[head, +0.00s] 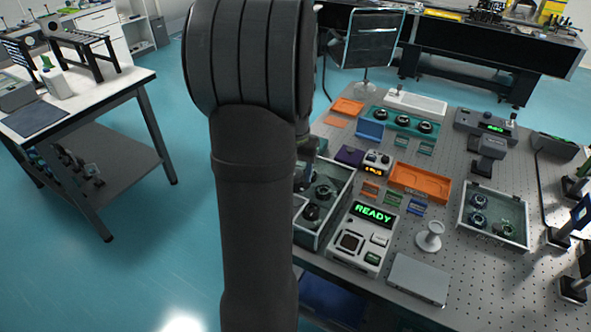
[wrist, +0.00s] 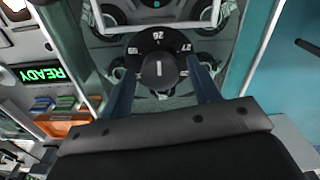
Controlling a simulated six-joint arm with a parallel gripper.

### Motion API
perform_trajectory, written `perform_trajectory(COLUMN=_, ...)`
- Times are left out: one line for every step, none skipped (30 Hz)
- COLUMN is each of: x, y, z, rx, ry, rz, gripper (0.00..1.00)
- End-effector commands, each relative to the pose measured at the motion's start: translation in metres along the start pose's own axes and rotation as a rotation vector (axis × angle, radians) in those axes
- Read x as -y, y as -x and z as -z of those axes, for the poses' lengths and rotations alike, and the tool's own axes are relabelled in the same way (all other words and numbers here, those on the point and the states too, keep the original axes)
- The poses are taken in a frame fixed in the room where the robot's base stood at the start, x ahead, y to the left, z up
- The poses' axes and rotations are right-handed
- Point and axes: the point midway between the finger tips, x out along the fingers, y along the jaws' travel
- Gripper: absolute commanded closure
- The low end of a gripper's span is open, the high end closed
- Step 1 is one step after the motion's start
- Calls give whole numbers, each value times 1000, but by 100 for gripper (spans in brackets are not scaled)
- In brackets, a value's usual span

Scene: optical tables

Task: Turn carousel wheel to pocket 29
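The carousel wheel (wrist: 135,62) is a black numbered disc with a raised round knob (wrist: 158,72) in the wrist view. An upside-down 26 faces the far edge and a 27 lies to its right; the label to the left is unclear. Round pockets surround the disc. My gripper (wrist: 163,78) has one finger on each side of the knob, with the fingers spread and no clear contact seen. In the head view the carousel's open-topped case (head: 345,205) is partly hidden by my arm, and my gripper (head: 303,178) shows only in part.
A white device with a green READY display (head: 373,214) stands beside the case; it also shows in the wrist view (wrist: 40,74). An orange tray (head: 420,182), small coloured blocks and a white stand (head: 430,236) are nearby. Another glass-topped case (head: 494,216) is at right.

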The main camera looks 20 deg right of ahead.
Motion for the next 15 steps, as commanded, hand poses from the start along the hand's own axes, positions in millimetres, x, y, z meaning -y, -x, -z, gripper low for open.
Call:
perform_trajectory(x=0, y=0, z=0, rx=0, ry=0, rz=0, gripper=54)
perform_trajectory(x=0, y=0, z=0, rx=0, ry=0, rz=0, gripper=60)
perform_trajectory(x=0, y=0, z=0, rx=0, ry=0, rz=0, gripper=68)
perform_trajectory(x=0, y=0, z=0, rx=0, ry=0, rz=0, gripper=74)
perform_trajectory(x=0, y=0, z=0, rx=0, ry=0, rz=0, gripper=80)
perform_trajectory(x=0, y=0, z=0, rx=0, ry=0, rz=0, gripper=88)
perform_trajectory(x=0, y=0, z=0, rx=0, ry=0, rz=0, gripper=94)
perform_trajectory(x=0, y=0, z=0, rx=0, ry=0, rz=0, gripper=100)
perform_trajectory(x=0, y=0, z=0, rx=0, ry=0, rz=0, gripper=100)
perform_trajectory(x=0, y=0, z=0, rx=0, ry=0, rz=0, gripper=100)
perform_trajectory(x=0, y=0, z=0, rx=0, ry=0, rz=0, gripper=100)
perform_trajectory(x=0, y=0, z=0, rx=0, ry=-1, rz=0, gripper=100)
perform_trajectory(x=0, y=0, z=0, rx=0, ry=-3, rz=0, gripper=100)
perform_trajectory(x=0, y=0, z=0, rx=0, ry=-5, rz=0, gripper=100)
perform_trajectory(x=0, y=0, z=0, rx=0, ry=-8, rz=0, gripper=100)
